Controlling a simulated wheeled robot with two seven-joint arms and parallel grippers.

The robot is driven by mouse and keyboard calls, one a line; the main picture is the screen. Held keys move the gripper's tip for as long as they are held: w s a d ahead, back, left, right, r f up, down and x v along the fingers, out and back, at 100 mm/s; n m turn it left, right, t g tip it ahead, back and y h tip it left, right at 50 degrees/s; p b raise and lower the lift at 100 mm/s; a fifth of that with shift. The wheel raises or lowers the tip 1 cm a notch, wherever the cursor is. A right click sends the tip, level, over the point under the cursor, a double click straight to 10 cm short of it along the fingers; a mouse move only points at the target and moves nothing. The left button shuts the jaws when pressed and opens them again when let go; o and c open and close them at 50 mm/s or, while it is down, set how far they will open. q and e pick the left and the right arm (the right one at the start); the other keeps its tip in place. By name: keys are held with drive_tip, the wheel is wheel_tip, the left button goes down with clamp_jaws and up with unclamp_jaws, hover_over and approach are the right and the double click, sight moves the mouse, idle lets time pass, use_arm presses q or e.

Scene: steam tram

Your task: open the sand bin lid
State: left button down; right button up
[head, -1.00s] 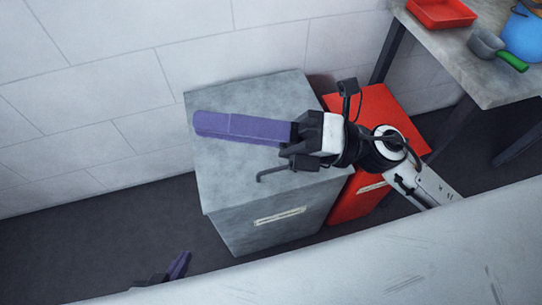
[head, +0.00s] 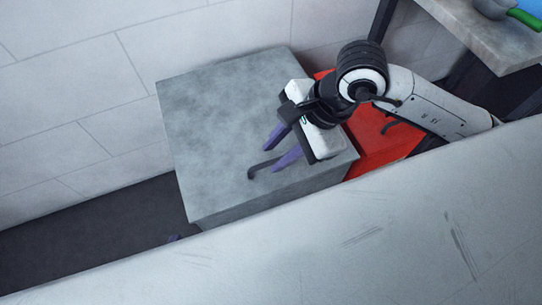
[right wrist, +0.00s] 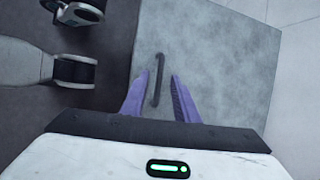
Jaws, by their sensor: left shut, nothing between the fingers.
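A grey bin (head: 215,110) with a flat lid stands against the wall, and its lid looks closed. A dark bar handle (head: 262,168) sits near the lid's front edge. My right gripper (head: 273,158) is open above the lid, fingers slanting down toward the handle. In the right wrist view the handle (right wrist: 158,78) shows between the two purple fingers (right wrist: 156,92), with gaps on both sides. I cannot tell the height left between fingertips and handle.
A red bin (head: 372,150) with its own dark handle stands right of the grey one, partly behind my right arm. A table (head: 470,40) with a pan and green handle is at the upper right. A pale surface (head: 330,240) fills the foreground. Dark floor lies open at left.

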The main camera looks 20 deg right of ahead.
sight(265, 164)
drive_tip(key=shift+x, duration=1.5)
clamp_jaws()
drive_tip(key=shift+r, duration=0.1)
